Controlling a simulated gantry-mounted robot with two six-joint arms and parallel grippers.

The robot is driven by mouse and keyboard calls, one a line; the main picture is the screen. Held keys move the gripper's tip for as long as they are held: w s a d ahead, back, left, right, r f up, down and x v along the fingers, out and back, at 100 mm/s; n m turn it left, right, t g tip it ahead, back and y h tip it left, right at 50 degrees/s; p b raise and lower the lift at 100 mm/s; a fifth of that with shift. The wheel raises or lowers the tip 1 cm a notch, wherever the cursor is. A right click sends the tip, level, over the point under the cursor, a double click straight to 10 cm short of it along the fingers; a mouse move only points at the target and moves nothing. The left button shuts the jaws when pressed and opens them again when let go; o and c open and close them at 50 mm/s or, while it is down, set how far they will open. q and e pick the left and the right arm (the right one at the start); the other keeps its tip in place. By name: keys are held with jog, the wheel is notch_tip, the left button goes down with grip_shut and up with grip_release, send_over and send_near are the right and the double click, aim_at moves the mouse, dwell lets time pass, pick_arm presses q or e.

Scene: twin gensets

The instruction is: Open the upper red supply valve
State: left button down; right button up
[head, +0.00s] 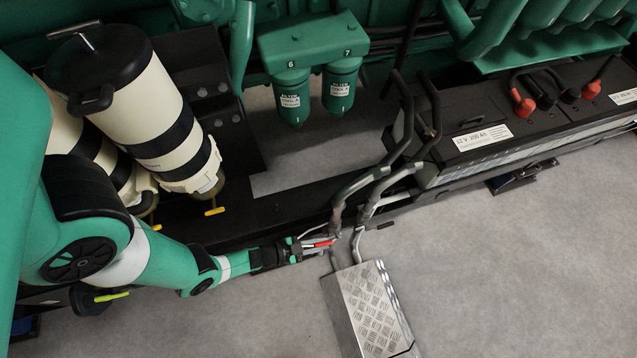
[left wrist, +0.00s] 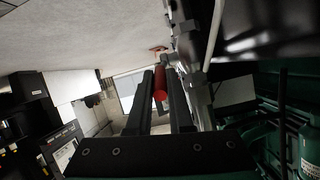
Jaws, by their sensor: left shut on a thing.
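The red valve handle (head: 324,243) shows in the head view as a short red lever beside grey pipes. In the left wrist view the red handle (left wrist: 160,84) lies between the two black fingers, its round end facing the camera. My left gripper (head: 308,246) is shut on this handle, and its arm comes in from the left. In the left wrist view the left gripper (left wrist: 160,100) has a finger on each side of the handle. The valve body is partly hidden by the gripper and pipes. My right gripper is not in view.
Grey pipes (head: 375,190) rise right beside the handle. A metal tread-plate cover (head: 372,305) lies on the floor just below. A black battery box (head: 480,125) stands at right, cream filter canisters (head: 150,100) at left. Grey floor at lower right is free.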

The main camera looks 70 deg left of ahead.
pick_arm(q)
jog(key=g+p, duration=0.1)
jog(key=r+p, duration=0.1)
jog(key=p, duration=0.1)
jog(key=shift+w+r+g, duration=0.3)
jog(key=shift+w+g, duration=0.05)
jog(key=shift+g, duration=0.05)
jog(key=shift+w+g+p, duration=0.1)
jog(key=shift+g+p, duration=0.2)
jog(key=shift+p, duration=0.2)
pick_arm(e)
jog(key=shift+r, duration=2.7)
pick_arm(q)
jog(key=shift+f, duration=0.15)
jog(key=c, duration=0.8)
grip_release()
